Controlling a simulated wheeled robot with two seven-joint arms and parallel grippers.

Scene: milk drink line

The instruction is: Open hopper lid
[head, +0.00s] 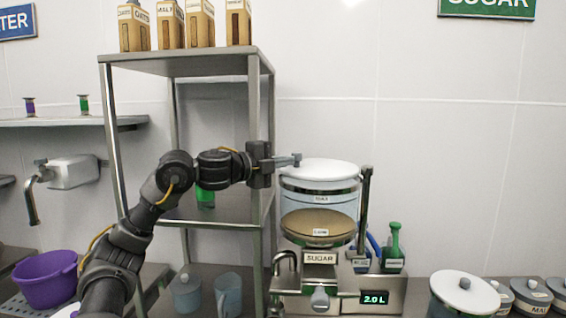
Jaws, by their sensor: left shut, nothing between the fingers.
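The sugar hopper (320,205) is a clear round container with brownish contents, standing on a metal dispenser marked SUGAR (320,258). Its white round lid (325,171) lies flat over the top. My left gripper (297,160) is shut and empty, with its fingertips at the lid's left back edge. I cannot tell whether they touch the lid. My right gripper is not in view.
A metal shelf rack (180,62) with several cartons on top stands left of the hopper, close to my left arm. A dark upright post (365,200) stands at the hopper's right. A purple bowl (45,282) is at lower left. Lidded pots (464,295) stand at lower right.

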